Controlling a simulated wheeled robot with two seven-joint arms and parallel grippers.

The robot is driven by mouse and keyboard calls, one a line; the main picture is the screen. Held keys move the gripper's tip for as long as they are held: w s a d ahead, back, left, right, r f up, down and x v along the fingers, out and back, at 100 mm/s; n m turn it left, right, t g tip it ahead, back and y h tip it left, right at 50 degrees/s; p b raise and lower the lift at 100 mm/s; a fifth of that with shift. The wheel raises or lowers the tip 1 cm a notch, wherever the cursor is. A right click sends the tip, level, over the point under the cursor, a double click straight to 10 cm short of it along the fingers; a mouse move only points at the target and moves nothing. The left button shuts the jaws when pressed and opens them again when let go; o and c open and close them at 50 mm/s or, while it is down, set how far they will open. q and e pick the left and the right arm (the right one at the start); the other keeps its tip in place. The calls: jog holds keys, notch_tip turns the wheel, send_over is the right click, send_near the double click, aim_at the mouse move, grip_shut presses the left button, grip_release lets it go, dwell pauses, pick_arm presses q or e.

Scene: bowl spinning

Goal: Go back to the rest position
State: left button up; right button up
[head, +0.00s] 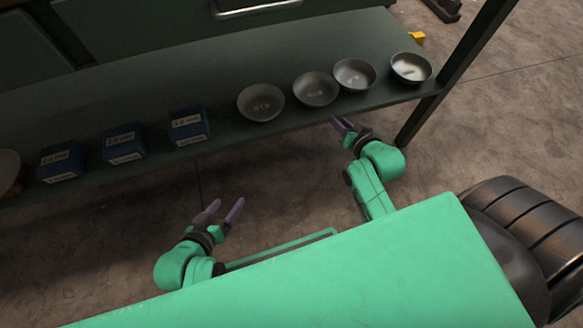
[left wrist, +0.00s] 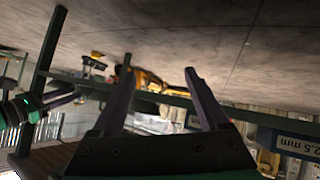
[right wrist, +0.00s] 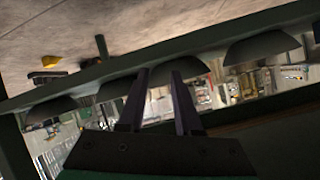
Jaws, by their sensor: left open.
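My left gripper (head: 225,207) is in front of the shelf, low in the head view, over the floor. Its two fingers (left wrist: 157,80) are spread wide with nothing between them in the left wrist view. My right gripper (head: 342,124) is at the front edge of the shelf, just below the bowls in the head view. Its fingers (right wrist: 160,78) show a narrow gap and hold nothing. In the right wrist view they point at the shelf and several bowl undersides. Contact with the shelf cannot be made out.
A shelf post (head: 450,75) is at the right. The floor (head: 300,190) between my grippers is clear.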

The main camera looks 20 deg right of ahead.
jog(key=s+a+f+n+g+y, duration=0.1)
jog(key=s+a+f+n+y, duration=0.2)
jog(key=a, duration=0.7)
jog(key=s+a+f+n+g+y, duration=0.2)
jog(key=s+a+f+n+y, duration=0.1)
jog(key=s+a, duration=0.5)
jog(key=shift+a+n+g, duration=0.3)
jog(key=shift+a+n, duration=0.4)
jog(key=shift+a, duration=0.4)
